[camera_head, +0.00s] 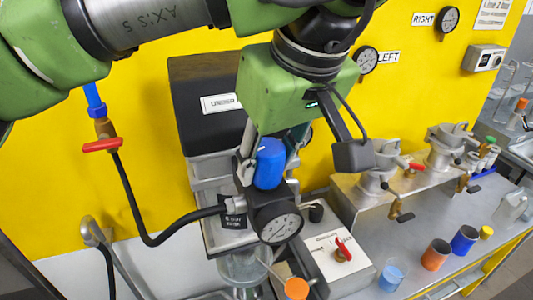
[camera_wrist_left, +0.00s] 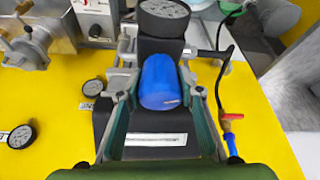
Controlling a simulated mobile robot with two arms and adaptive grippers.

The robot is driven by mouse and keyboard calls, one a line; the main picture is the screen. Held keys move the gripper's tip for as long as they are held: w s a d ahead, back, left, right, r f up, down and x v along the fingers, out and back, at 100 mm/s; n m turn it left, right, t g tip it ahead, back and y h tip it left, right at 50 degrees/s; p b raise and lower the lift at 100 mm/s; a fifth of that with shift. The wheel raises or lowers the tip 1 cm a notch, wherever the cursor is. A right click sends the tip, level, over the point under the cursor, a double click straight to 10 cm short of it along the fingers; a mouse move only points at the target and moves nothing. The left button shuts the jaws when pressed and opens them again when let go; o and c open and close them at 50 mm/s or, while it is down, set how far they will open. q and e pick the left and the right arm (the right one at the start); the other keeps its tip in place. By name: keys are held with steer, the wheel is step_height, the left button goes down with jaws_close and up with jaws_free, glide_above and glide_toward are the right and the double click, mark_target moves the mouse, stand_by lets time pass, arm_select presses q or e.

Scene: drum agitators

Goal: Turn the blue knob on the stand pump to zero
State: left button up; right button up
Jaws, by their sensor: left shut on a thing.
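The blue knob (camera_head: 269,163) sits on top of the black pump body, just above a round gauge (camera_head: 279,222) with a white dial. My left gripper (camera_head: 266,172) comes down from above with its fingers on either side of the knob, shut on it. In the left wrist view the blue knob (camera_wrist_left: 161,82) lies between the two fingertips (camera_wrist_left: 160,85), and the gauge (camera_wrist_left: 163,17) is just beyond it. The gauge's reading is too small to tell. My right gripper is in neither view.
A black hose (camera_head: 150,238) runs from the pump's left side to a red-handled valve (camera_head: 101,145) on the yellow wall. A control box with a red switch (camera_head: 343,250) stands to the right. Several colored cups, including an orange one (camera_head: 435,254), stand on the grey bench.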

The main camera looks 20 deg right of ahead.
mark_target(272, 149)
arm_select(q)
steer(key=shift+w+r+n+y+p, duration=0.1)
steer(key=shift+n+y+p, duration=0.1)
steer(key=shift+n, duration=0.35)
steer(key=shift+r+n+y+p, duration=0.1)
steer(key=shift+n+y, duration=0.1)
steer(key=shift+n, duration=0.35)
steer(key=o, duration=0.9)
steer(key=shift+o, duration=1.1)
steer(key=shift+f, duration=0.1)
steer(key=v, duration=0.7)
steer(key=shift+d+r, duration=0.1)
steer(key=shift+r, duration=0.15)
